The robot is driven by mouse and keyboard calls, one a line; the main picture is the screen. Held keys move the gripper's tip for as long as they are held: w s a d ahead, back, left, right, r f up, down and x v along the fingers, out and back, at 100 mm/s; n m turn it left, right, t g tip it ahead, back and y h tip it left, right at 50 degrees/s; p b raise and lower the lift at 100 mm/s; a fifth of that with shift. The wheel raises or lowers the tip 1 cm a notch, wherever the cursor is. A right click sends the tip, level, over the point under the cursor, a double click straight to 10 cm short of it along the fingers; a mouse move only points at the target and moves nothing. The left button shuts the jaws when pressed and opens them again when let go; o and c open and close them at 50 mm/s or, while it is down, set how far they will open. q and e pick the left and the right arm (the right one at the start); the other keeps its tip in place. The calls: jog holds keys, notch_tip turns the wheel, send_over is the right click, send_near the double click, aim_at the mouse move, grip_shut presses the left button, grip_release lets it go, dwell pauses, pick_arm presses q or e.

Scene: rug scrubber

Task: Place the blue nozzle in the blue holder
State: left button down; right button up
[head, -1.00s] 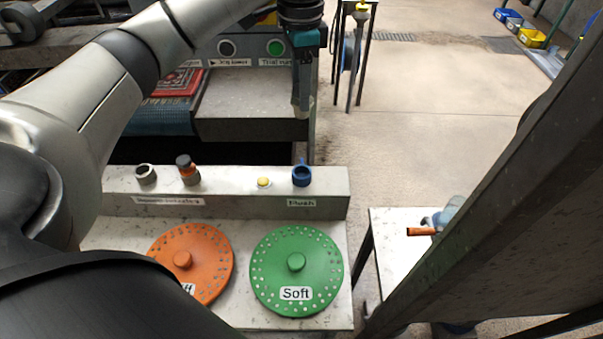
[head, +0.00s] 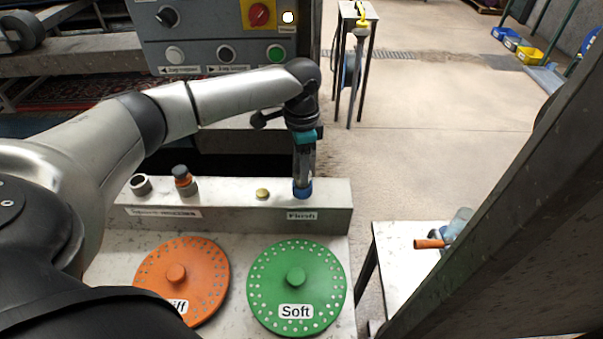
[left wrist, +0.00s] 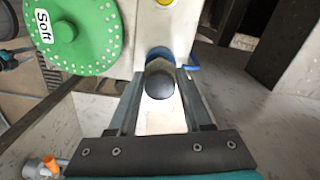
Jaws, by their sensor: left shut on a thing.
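My left gripper (head: 303,178) points down over the blue holder (head: 303,191) at the right end of the grey ledge. In the left wrist view its fingers (left wrist: 160,100) are shut on the blue nozzle, whose dark rounded top (left wrist: 160,82) shows between them. Blue shows just beyond that top, and the holder's side tab (left wrist: 190,68) sticks out. The nozzle is at the holder's mouth, but the fingers hide most of it in the head view. I cannot tell whether it is seated inside. My right gripper is not in view.
An orange-and-dark nozzle (head: 182,176) stands in a holder left on the ledge (head: 230,215), beside an empty grey holder (head: 140,185). A yellow button (head: 262,194) is left of my gripper. Orange (head: 205,265) and green (head: 320,265) discs lie in front. A control panel (head: 210,30) stands behind.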

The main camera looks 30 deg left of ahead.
pick_arm(q)
jog(key=shift+f, duration=0.85)
jog(key=shift+f, duration=0.1)
jog(key=shift+c, duration=1.6)
grip_release()
notch_tip(320, 180, up, 12)
jog(key=shift+r+p, duration=0.15)
jog(key=shift+p, duration=1.1)
